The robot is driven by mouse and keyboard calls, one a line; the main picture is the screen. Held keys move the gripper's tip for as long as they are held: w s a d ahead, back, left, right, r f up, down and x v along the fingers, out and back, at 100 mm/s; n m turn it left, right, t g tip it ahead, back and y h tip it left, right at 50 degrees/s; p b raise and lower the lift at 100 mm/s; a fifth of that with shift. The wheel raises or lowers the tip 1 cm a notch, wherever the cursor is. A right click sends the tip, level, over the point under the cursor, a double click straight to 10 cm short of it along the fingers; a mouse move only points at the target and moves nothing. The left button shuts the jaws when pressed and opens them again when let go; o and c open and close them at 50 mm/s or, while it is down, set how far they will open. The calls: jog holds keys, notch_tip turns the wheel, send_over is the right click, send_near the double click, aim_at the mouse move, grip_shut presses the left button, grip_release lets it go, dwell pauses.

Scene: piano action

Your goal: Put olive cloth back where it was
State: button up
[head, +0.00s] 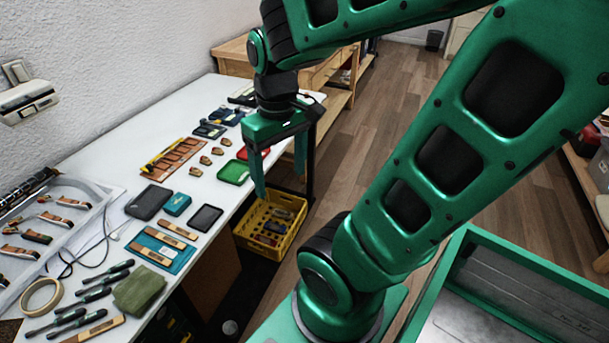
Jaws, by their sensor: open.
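The olive cloth (140,289) lies folded on the near end of the white table, close to its front edge. It sits just right of several screwdrivers. My gripper (280,178) is open and empty, with its two green fingers pointing down near the table's front edge. It is well away from the cloth, farther along the table and close to the green tray (235,172). No part of my arm touches the cloth.
Several screwdrivers (83,293), a tape roll (41,296) and a teal mat (162,251) with wooden parts surround the cloth. A dark case (148,202) and a tablet (206,217) lie farther along. A yellow crate (270,222) stands below the table edge.

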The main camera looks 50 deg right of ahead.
jog(key=s+d+m, duration=0.3)
jog(key=s+m, duration=0.1)
jog(key=s, duration=0.1)
jog(key=shift+s+m, duration=0.3)
jog(key=shift+s, duration=0.05)
